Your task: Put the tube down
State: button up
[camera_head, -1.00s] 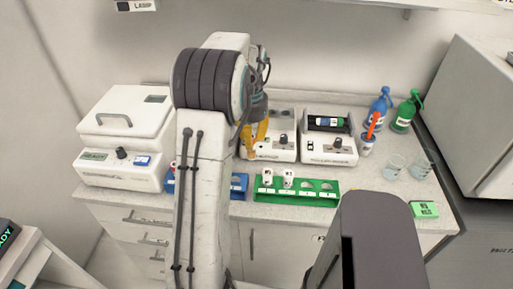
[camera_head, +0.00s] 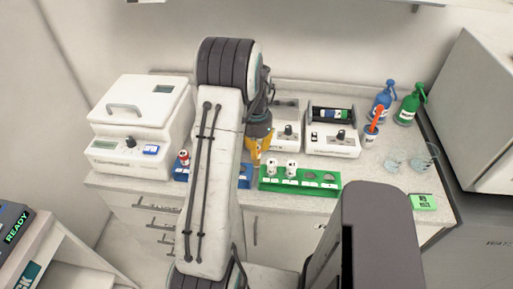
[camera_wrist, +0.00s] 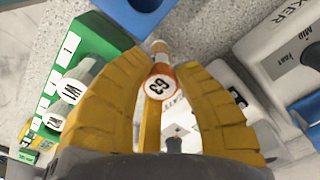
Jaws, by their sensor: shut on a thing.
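My gripper (camera_head: 257,150) is shut on a tube (camera_wrist: 158,83) with a white, orange-ringed, numbered cap. The cap shows between the fingers in the wrist view; the tube cannot be made out in the head view. The gripper is near the left end of a green rack (camera_head: 318,188), in front of the left mixer. The green rack also shows at left in the wrist view (camera_wrist: 106,35), holding white-capped tubes (camera_wrist: 63,95). A blue rack (camera_head: 181,174) is partly hidden behind my arm; a red-topped tube (camera_head: 184,157) stands in it.
A white centrifuge (camera_head: 135,120) stands at left. The left mixer (camera_head: 288,141) is partly hidden by my arm; a roller mixer (camera_head: 331,143) stands beside it. Blue (camera_head: 380,103) and green (camera_head: 406,108) bottles, beakers (camera_head: 395,160) and a green timer (camera_head: 424,202) are at right.

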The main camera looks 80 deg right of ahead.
jog(key=shift+f, duration=0.1)
jog(key=shift+f, duration=0.1)
jog(key=o, duration=0.9)
jog(key=shift+r, duration=0.2)
notch_tip(320, 180, up, 4)
jog(key=shift+r+b, duration=0.25)
jog(key=shift+b, duration=0.2)
jog(key=shift+r+b, duration=0.3)
jog(key=shift+b, duration=0.35)
notch_tip(320, 180, up, 7)
jog(key=b, duration=0.3)
jog(key=shift+b, duration=0.4)
